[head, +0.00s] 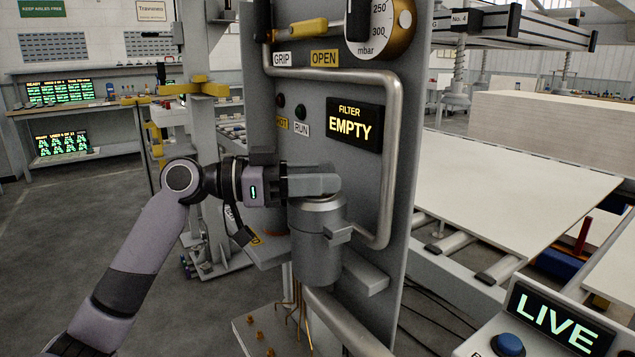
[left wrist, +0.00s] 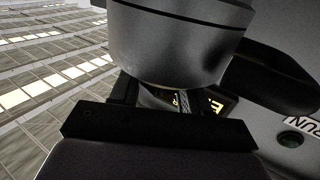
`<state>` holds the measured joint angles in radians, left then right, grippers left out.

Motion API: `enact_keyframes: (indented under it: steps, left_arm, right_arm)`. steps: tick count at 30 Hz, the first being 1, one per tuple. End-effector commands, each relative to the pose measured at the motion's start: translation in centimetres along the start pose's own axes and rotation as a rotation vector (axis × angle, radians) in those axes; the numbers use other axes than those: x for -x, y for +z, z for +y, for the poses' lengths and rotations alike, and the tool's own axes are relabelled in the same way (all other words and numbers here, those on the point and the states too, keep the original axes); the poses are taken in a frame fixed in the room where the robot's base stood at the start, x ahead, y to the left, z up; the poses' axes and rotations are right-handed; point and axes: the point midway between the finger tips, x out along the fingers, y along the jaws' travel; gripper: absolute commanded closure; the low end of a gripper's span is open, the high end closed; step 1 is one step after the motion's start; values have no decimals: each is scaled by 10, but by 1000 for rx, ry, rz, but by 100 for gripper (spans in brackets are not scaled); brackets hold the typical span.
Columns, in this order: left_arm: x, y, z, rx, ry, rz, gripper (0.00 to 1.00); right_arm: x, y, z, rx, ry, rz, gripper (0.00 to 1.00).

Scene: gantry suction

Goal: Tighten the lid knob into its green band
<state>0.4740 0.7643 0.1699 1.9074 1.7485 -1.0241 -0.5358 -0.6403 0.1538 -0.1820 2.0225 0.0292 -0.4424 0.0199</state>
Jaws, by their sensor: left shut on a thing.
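The grey filter canister (head: 317,245) stands upright in front of the grey panel, with a round metal lid (head: 318,203) on top. My left gripper (head: 318,184) reaches in from the left, level, at the top of the lid. It is shut on the lid knob, which its fingers hide in the head view. In the left wrist view a large grey round body (left wrist: 180,40) fills the top, close to the gripper. The green band does not show in either view, so I cannot tell how the knob sits against it. My right gripper is out of view.
The panel (head: 345,85) carries a lit "FILTER EMPTY" display (head: 355,124), a bent grey pipe (head: 390,150), a yellow handle (head: 300,30) and a pressure gauge (head: 385,28) close behind the gripper. A "LIVE" console (head: 555,318) stands at lower right. The floor at left is clear.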

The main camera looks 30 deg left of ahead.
Motion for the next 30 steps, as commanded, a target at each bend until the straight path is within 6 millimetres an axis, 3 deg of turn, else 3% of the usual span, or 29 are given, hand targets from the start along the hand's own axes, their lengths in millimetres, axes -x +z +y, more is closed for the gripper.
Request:
enact_keyframes:
  steps: [10,11,12,13,23,30]
  left_arm:
    - [0,0,0,0,2,-1,84]
    - [0,0,0,0,2,-1,50]
    - [0,0,0,0,2,-1,37]
    - [0,0,0,0,2,0,33]
    - [2,1,0,1,1,-1,33]
    - [30,3,-1,1,0,-2,33]
  right_arm:
    - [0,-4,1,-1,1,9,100]
    - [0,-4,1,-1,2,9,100]
    - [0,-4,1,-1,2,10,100]
    - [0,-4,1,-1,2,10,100]
    - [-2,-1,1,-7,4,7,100]
    - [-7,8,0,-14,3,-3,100]
